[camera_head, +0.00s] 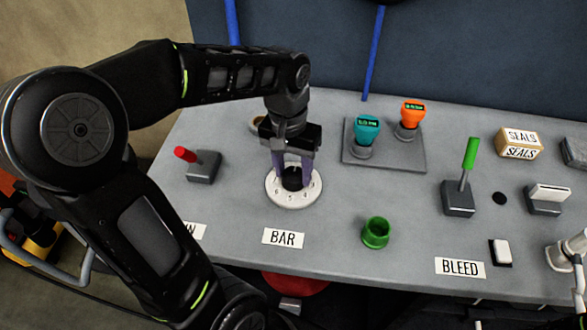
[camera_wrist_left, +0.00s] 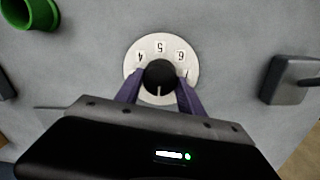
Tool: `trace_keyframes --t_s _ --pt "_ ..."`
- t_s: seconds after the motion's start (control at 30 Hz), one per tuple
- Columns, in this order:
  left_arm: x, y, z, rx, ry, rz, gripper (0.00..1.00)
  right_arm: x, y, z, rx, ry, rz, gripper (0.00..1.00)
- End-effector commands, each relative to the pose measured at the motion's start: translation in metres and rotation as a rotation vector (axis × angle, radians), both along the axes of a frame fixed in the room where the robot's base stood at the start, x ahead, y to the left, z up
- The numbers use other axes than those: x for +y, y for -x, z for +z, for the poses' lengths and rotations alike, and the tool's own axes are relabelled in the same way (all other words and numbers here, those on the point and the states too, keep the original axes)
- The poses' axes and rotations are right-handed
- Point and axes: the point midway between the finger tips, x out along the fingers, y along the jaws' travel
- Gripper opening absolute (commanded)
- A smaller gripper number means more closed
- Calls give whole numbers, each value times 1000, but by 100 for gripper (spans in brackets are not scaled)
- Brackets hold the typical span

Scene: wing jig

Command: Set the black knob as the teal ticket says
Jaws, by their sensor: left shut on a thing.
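The black knob (camera_head: 291,178) sits at the middle of a white numbered dial (camera_head: 293,200), behind a label reading BAR (camera_head: 283,237). My left gripper (camera_head: 292,176) reaches down from above, its purple fingers shut on the knob's two sides. In the left wrist view the knob (camera_wrist_left: 159,77) is between the fingertips (camera_wrist_left: 159,88), with 4, 5 and 6 readable on the dial (camera_wrist_left: 160,47). A pale line on the knob points toward the gripper body, away from the 5. My right gripper is not clearly visible.
A red-tipped lever (camera_head: 185,154) is left of the dial. A green cup (camera_head: 376,232), a green lever (camera_head: 469,155), a white switch (camera_head: 501,252) and a SEALS box (camera_head: 519,143) are to the right.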

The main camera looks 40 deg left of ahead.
Motion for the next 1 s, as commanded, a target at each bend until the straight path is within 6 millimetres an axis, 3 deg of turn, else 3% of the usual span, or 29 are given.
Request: trace_keyframes --t_s 0.6,0.63,0.87,1.0 --pt "1 -1 2 -5 0 60 5 0 0 0 0 0 0 36" --pt "1 -1 2 -5 0 60 47 0 0 0 0 0 0 36" --pt "0 -1 1 -3 -1 59 66 0 0 0 0 0 0 36" --pt "0 0 1 -2 -1 59 67 0 0 0 0 0 0 36"
